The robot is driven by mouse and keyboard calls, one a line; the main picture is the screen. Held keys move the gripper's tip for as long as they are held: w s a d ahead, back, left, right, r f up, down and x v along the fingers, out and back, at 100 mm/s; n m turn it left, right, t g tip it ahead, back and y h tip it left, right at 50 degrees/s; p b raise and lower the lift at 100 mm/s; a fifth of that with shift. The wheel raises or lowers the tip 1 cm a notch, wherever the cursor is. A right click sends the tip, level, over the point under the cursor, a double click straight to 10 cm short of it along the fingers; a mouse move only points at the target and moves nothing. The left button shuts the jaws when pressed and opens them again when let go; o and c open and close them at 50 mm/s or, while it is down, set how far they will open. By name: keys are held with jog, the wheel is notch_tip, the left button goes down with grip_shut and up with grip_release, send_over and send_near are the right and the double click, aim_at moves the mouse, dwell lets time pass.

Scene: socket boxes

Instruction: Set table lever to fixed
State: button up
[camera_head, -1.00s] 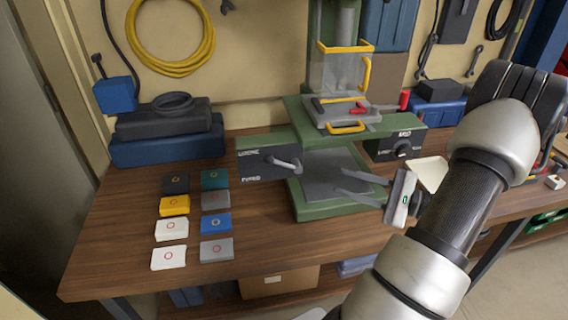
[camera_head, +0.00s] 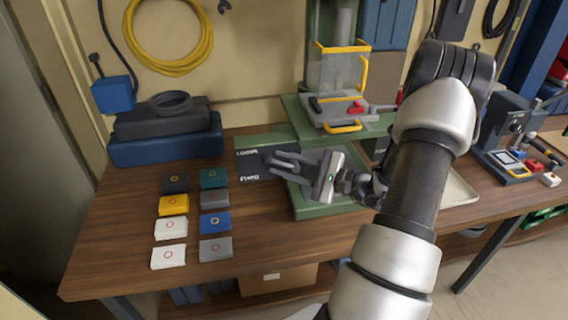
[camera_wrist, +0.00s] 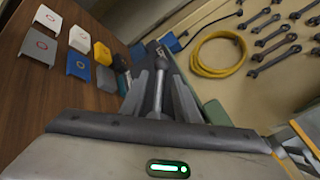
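The dark lever panel (camera_head: 249,165) is on the left front of the green machine. It has one white label above another; the lower appears to read FIXED. The grey table lever (camera_wrist: 159,88) shows between my fingers in the wrist view, with its shaft lengthwise between them. My gripper (camera_head: 278,164) is in front of the panel in the head view, and its fingers hide most of the lever there. In the wrist view my gripper (camera_wrist: 158,90) is open, with narrow gaps beside the lever. I cannot tell whether either finger touches it.
The green machine base (camera_head: 318,208) lies beneath my gripper. Several coloured boxes, including a yellow one (camera_head: 173,206), stand on the bench to the left. A clear guard with yellow edges (camera_head: 342,47) stands behind. A pale tray (camera_head: 462,190) lies right of my arm.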

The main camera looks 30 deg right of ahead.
grip_shut()
